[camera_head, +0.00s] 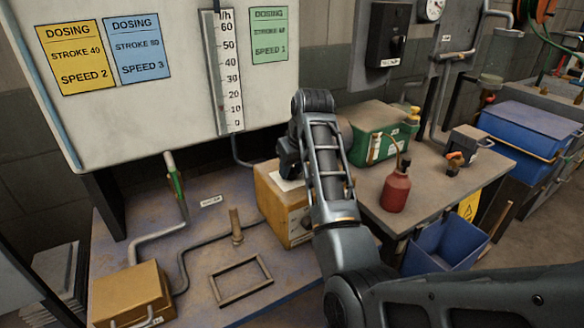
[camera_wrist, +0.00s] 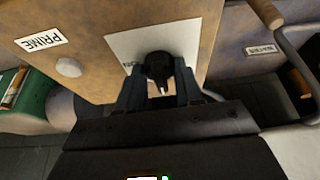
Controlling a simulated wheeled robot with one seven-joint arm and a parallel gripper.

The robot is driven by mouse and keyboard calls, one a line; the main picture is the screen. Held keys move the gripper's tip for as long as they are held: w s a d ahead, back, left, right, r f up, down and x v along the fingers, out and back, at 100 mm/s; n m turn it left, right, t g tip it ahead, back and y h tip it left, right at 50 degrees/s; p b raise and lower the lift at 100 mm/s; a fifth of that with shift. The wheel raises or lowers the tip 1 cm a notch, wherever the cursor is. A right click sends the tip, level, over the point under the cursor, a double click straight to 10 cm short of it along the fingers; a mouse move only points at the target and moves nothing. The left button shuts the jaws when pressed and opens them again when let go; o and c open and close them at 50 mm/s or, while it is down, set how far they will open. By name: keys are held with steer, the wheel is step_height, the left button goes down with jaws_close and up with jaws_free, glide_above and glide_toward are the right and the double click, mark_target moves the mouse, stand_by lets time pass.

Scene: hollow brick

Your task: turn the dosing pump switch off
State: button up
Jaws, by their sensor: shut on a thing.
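The dosing pump (camera_head: 270,197) is an ochre box on the bench, partly hidden behind my arm in the head view. Its face (camera_wrist: 95,25) fills the upper part of the wrist view, with a white plate (camera_wrist: 185,38) on it. On this plate sits the black rotary switch (camera_wrist: 158,64), with a small white mark pointing toward my gripper. My gripper (camera_wrist: 160,88) is shut on the switch, one dark finger on each side. Lettering left of the switch is partly covered. My gripper's fingers cannot be made out in the head view.
A round pale button (camera_wrist: 68,67) sits under a PRIME label (camera_wrist: 41,40). A green canister (camera_head: 375,135) and a red bottle (camera_head: 396,188) stand on the right table. A pipe with a handle (camera_wrist: 268,14) runs beside the WATER label (camera_wrist: 262,49). A blue bin (camera_head: 440,250) stands below.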

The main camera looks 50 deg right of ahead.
steer(key=shift+r, duration=0.1)
steer(key=o, duration=1)
steer(key=b+v, duration=0.1)
steer(key=v, duration=0.6)
steer(key=shift+r, duration=0.3)
steer(key=shift+s, duration=0.25)
